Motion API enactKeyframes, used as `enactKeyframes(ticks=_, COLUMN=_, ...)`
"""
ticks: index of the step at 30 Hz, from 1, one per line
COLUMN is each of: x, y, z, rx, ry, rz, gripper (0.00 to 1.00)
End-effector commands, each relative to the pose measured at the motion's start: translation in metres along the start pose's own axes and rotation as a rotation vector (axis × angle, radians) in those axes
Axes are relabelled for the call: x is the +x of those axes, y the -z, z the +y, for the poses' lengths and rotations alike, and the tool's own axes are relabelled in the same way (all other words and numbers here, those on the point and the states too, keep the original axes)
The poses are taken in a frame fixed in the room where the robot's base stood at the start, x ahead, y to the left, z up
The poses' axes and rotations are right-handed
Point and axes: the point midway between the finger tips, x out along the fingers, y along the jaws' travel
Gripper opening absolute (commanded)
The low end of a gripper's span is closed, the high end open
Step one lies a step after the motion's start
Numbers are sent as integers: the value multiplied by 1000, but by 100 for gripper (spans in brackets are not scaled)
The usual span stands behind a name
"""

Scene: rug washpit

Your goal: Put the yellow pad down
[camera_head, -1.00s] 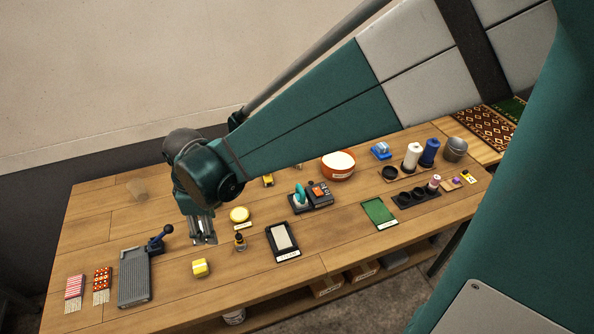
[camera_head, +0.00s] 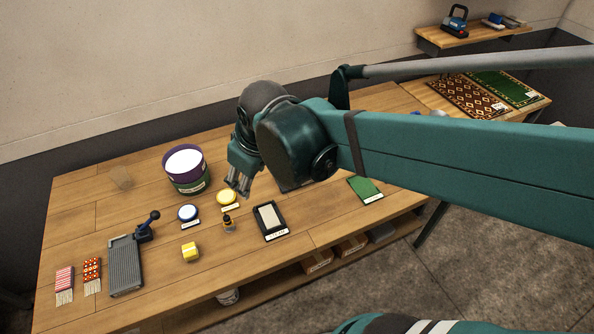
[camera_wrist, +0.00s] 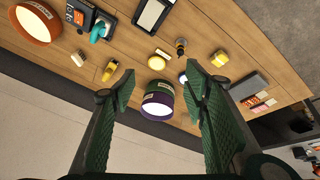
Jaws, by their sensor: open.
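The round yellow pad (camera_head: 226,198) lies on the wooden table with a white label in front of it. It also shows in the wrist view (camera_wrist: 157,62), beyond my fingertips and apart from them. My gripper (camera_head: 239,184) is above the table, just up and right of the pad in the head view. In the wrist view my gripper (camera_wrist: 158,74) has its two green fingers wide apart with nothing held between them. A yellow block (camera_head: 190,251) lies separately nearer the table's front edge.
A purple and green tub (camera_head: 186,170) and a round blue pad (camera_head: 188,213) stand left of the yellow pad. A small dark bottle (camera_head: 228,223) and a black tray (camera_head: 270,221) are close in front. An orange bowl (camera_wrist: 35,23) shows in the wrist view. Bare table lies around the yellow block.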

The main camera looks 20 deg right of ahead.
Motion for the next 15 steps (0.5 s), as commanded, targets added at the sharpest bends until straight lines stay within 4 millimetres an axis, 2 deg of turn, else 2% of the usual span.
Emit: enactKeyframes(ticks=15, x=-46, y=-64, z=39, rx=350, ry=-95, rz=125, gripper=45)
